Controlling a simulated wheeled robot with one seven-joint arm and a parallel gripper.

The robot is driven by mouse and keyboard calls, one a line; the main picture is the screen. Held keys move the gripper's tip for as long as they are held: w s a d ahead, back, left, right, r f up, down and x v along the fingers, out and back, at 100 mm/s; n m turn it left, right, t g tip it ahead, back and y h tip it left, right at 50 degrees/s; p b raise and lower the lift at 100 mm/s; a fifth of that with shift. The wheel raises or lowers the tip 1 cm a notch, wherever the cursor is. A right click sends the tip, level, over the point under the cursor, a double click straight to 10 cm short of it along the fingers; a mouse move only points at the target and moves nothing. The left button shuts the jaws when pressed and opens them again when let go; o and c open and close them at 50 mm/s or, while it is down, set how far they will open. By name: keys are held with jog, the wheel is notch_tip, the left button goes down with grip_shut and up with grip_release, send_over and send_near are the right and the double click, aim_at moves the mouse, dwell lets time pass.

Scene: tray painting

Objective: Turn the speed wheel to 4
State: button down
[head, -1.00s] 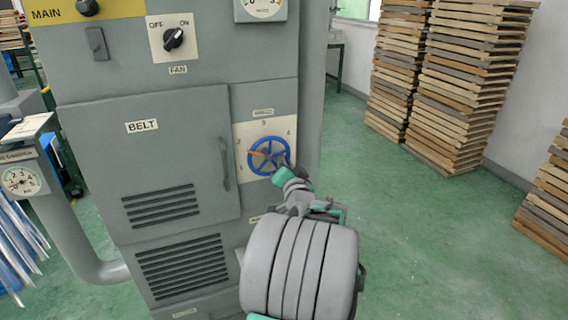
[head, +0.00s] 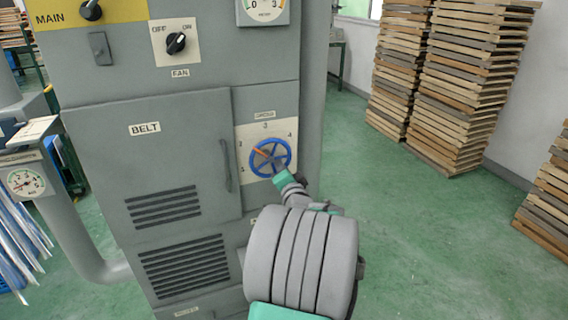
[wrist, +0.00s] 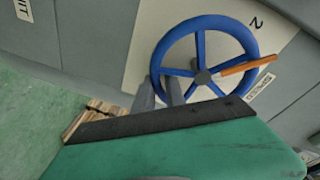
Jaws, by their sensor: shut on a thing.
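The blue spoked speed wheel (head: 270,157) sits on a cream dial plate (head: 245,136) at the lower right of the grey cabinet. Its orange pointer (head: 260,151) points up and left, between the 2 and the 3. The 4 (head: 289,135) is at the upper right of the plate. My gripper (head: 280,174) is at the wheel's lower right rim. In the wrist view the grey fingers (wrist: 161,91) are shut on the rim of the wheel (wrist: 205,23), and the pointer (wrist: 247,66) reaches across the rim. The exact contact is partly hidden.
The belt door (head: 150,160) with its handle (head: 225,165) is left of the wheel. The fan knob (head: 176,43) is above. Stacks of wooden trays (head: 450,80) stand at the right. The green floor (head: 420,230) between is clear.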

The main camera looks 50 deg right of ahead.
aim_at(255, 170)
jog(key=m+p, duration=0.1)
jog(key=a+m+p, duration=0.1)
jog(key=w+f+m+p, duration=0.1)
jog(key=m, duration=0.1)
jog(key=shift+a+y, duration=0.3)
jog(key=a+m+p, duration=0.1)
jog(key=m, duration=0.1)
jog(key=w+a+m+y+p, duration=0.1)
jog(key=m+p, duration=0.1)
jog(key=shift+f, duration=0.1)
jog(key=m+p, duration=0.1)
jog(key=a+m+p, duration=0.1)
jog(key=m+p, duration=0.1)
jog(key=w+a+m+y+p, duration=0.1)
jog(key=m+p, duration=0.1)
jog(key=shift+w+r, duration=0.1)
jog(key=shift+r, duration=0.3)
jog(key=m+p, duration=0.1)
jog(key=a+r+m+p, duration=0.1)
jog(key=m+p, duration=0.1)
jog(key=w+m+t+y+p, duration=0.1)
jog(key=m+p, duration=0.1)
jog(key=shift+a+r, duration=0.35)
jog(key=shift+a, duration=0.05)
jog(key=c, duration=1.4)
grip_release()
jog(key=shift+r, duration=0.1)
